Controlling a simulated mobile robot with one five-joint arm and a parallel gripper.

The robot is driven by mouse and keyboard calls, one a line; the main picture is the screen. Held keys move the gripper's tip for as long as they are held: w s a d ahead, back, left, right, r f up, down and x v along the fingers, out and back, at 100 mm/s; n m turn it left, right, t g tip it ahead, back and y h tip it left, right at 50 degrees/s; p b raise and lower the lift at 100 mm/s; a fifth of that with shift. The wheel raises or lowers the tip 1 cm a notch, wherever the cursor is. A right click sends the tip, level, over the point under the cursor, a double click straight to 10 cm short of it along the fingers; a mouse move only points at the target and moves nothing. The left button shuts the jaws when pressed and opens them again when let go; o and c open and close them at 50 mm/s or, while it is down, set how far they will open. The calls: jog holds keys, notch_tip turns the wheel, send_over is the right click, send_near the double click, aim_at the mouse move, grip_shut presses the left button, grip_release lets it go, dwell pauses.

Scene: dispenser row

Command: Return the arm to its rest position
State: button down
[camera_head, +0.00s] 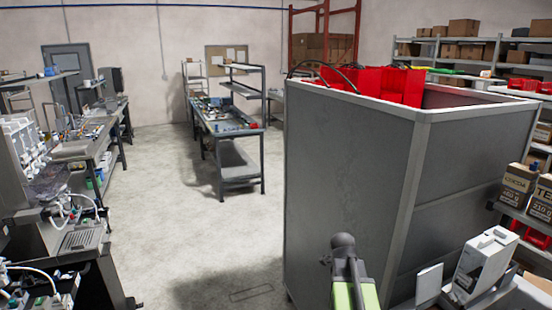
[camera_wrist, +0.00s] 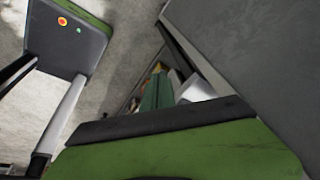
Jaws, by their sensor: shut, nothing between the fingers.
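My arm (camera_head: 346,270) shows at the bottom of the head view, with a dark rounded joint and pale green parts below. It is in front of the tall grey-panelled bin. In the wrist view, my gripper (camera_wrist: 158,80) shows as two narrow dark green fingers side by side, above a green body with a black edge. The fingers are shut with nothing between them. A dark panel of mine with a green rim and an orange button (camera_wrist: 62,21) is at upper left there.
The grey bin (camera_head: 350,180) holds red boxes (camera_head: 395,84) and stands close on the right. A shelf with cartons (camera_head: 518,186) is beyond it. Benches with equipment (camera_head: 85,145) line the left. A workbench (camera_head: 222,125) stands farther back. Concrete floor (camera_head: 185,225) is clear in the middle.

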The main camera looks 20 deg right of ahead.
jog(key=w+a+f+n+y+b, duration=0.1)
jog(key=a+f+n+b, duration=0.1)
jog(key=a+n, duration=1.1)
jog(key=w+a+f+n+t+y+b, duration=0.1)
jog(key=a+f+n, duration=0.3)
jog(key=a+n, duration=0.9)
jog(key=w+a+y+b, duration=0.1)
jog(key=a, duration=0.4)
jog(key=shift+f, duration=0.15)
